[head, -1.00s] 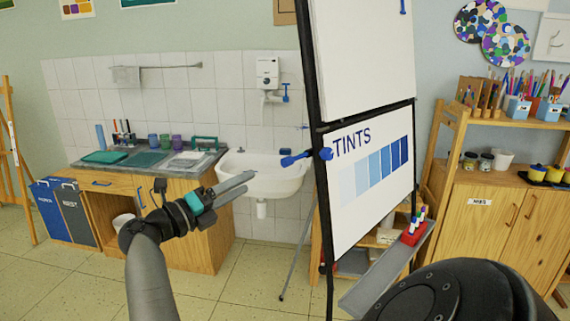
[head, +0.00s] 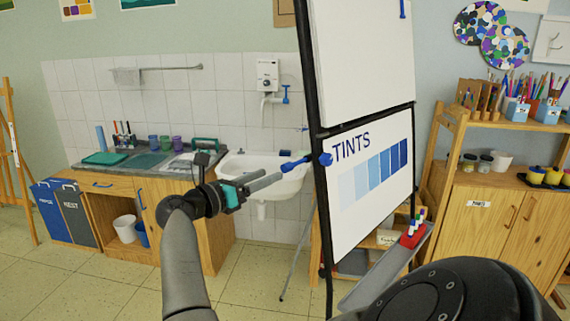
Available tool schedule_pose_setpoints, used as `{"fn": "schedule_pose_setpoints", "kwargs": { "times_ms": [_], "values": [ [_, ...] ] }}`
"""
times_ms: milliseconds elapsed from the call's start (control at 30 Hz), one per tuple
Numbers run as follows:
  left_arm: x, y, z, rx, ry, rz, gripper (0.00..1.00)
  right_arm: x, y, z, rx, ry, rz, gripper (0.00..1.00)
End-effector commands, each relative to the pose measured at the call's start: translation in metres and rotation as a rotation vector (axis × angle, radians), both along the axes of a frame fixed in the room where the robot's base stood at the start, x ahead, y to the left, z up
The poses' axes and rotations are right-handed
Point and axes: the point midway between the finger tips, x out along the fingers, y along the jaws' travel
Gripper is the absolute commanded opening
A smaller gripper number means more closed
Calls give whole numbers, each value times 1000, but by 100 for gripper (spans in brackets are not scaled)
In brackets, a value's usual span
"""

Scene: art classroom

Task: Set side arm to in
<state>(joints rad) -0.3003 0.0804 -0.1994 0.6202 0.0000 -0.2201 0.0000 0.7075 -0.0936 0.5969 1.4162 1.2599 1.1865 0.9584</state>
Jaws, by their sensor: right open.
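The side arm (head: 300,162) is a short blue bar on the left edge of the flip-chart easel (head: 320,215). It sticks out to the left from a blue round knob (head: 325,159), its free end over the sink in the picture. My right gripper (head: 271,176) is open and empty, its grey fingers pointing right. Its fingertips appear just left of and slightly below the bar's free end; I cannot tell whether they touch. My left gripper is not in view.
A white sink (head: 240,163) and a wooden counter (head: 215,235) stand behind my arm. The easel's tray (head: 375,280) holds a red marker holder (head: 412,236). A wooden cabinet (head: 480,215) stands at right. Open floor lies at lower left.

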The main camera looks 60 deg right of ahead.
Motion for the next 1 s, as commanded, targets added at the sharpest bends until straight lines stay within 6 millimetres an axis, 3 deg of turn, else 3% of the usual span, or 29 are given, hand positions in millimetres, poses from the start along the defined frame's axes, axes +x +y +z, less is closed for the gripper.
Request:
{"fn": "schedule_pose_setpoints", "kwargs": {
  "times_ms": [100,300,500,767,1000],
  "values": [
    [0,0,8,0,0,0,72,-6,-26,3,-2,2,-3,60],
    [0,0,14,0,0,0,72,-12,-56,2,-2,1,-1,60],
    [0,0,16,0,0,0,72,-14,-69,0,0,1,0,60],
    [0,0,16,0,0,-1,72,-14,-70,-1,1,1,1,60],
    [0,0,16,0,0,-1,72,-14,-69,0,0,1,1,35]
  ]
}}
